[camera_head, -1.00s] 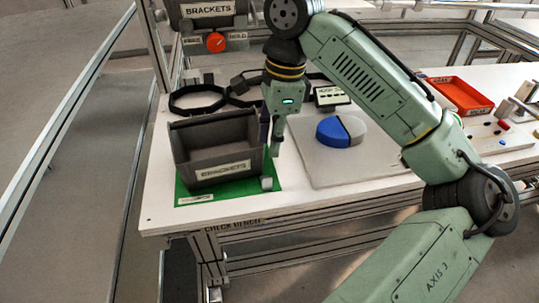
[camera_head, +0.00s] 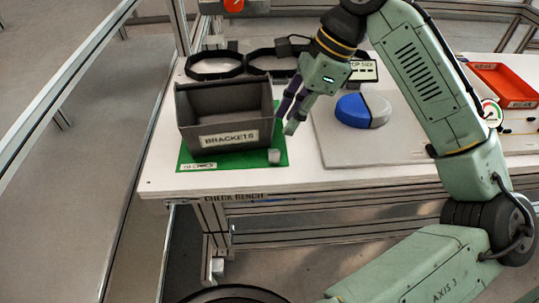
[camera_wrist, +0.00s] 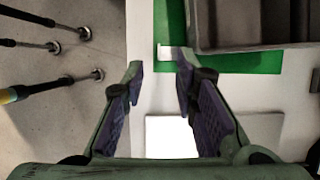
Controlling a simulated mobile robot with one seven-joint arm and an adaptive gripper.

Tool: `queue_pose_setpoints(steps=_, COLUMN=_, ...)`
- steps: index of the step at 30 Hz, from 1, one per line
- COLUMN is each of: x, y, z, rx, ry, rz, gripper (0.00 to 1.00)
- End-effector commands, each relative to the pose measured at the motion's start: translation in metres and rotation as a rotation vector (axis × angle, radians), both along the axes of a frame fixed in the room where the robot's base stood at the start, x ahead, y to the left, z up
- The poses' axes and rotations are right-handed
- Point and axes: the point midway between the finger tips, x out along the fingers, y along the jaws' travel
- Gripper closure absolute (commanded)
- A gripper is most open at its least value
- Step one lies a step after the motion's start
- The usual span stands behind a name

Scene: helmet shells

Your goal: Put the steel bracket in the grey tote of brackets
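The steel bracket (camera_head: 275,156) is a small light-grey piece on the front right corner of the green mat (camera_head: 200,160). In the wrist view it shows as a pale piece (camera_wrist: 171,52) just beyond the fingertips, partly hidden by one finger. The grey tote (camera_head: 230,138), labelled BRACKETS, stands upright on the mat behind and left of the bracket. Its inside bottom is hidden in the head view. My gripper (camera_head: 286,120) is open and empty, tilted, above and slightly right of the bracket and right of the tote. In the wrist view its fingers (camera_wrist: 159,66) are apart.
A pale board (camera_head: 350,150) with a blue and grey shell (camera_head: 362,110) lies right of the mat. Black rings (camera_head: 214,66) lie behind the tote. A red tray (camera_head: 505,85) is at the far right. The bench's front edge is close to the mat.

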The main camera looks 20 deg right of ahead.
Motion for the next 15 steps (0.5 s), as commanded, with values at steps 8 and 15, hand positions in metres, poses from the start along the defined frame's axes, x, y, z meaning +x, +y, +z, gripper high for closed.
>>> queue_pose_setpoints(steps=8, x=0.003, y=0.013, z=-0.033, rx=-0.001, ry=0.001, rz=0.000, gripper=0.73)
queue_pose_setpoints(steps=15, x=0.002, y=0.016, z=-0.059, rx=0.000, ry=0.003, rz=0.000, gripper=0.73)
